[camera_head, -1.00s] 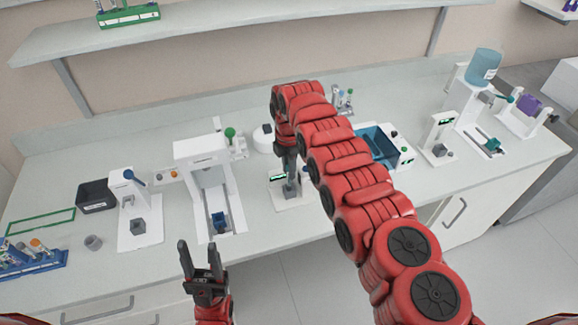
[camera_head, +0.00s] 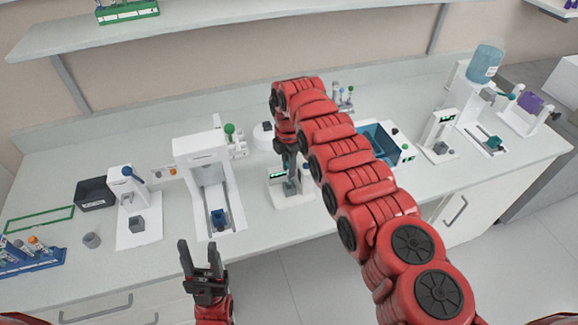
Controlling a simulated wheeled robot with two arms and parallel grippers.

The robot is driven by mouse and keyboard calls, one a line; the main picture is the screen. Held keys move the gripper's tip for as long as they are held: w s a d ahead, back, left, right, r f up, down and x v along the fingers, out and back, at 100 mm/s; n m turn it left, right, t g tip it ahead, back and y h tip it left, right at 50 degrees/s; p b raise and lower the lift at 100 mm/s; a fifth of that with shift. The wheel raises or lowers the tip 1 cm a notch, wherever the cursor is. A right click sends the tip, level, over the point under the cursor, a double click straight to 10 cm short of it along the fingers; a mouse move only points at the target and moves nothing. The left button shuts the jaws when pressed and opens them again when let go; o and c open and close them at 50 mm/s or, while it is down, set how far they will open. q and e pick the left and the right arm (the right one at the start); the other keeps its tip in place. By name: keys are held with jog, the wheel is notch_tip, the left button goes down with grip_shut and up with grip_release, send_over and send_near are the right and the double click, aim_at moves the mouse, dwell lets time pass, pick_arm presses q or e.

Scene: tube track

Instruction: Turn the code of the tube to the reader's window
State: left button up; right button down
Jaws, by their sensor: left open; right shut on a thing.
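The reader (camera_head: 278,175) is a small white stand with a lit green display, near the bench's front edge in the middle of the head view. My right gripper (camera_head: 290,174) points down at it from above, just right of the display, and is shut. The tube between its fingers is too small and hidden to make out. I cannot see its code or which way it faces. A grey holder (camera_head: 291,188) sits on the reader's base just under the fingers. My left gripper (camera_head: 201,258) is open and empty, fingers up, in front of the bench.
A tall white machine (camera_head: 200,150) with a blue holder stands left of the reader. A blue bin (camera_head: 374,146) and another display stand (camera_head: 441,128) are to the right. A blue tube rack (camera_head: 32,262) is at far left. My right arm hides the bench behind it.

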aim_at(289, 183)
jog(key=shift+f, duration=0.1)
jog(key=shift+f+b, duration=0.1)
jog(key=shift+b, duration=0.25)
jog(key=shift+f+b, duration=0.1)
jog(key=shift+b, duration=0.25)
dwell(0.4)
jog(key=shift+f, duration=0.15)
jog(key=shift+f+b, duration=0.35)
jog(key=shift+b, duration=0.35)
jog(key=shift+f+b, duration=0.25)
jog(key=shift+b, duration=0.1)
jog(key=shift+f+b, duration=0.4)
jog(key=shift+b, duration=0.1)
jog(key=shift+f, duration=0.1)
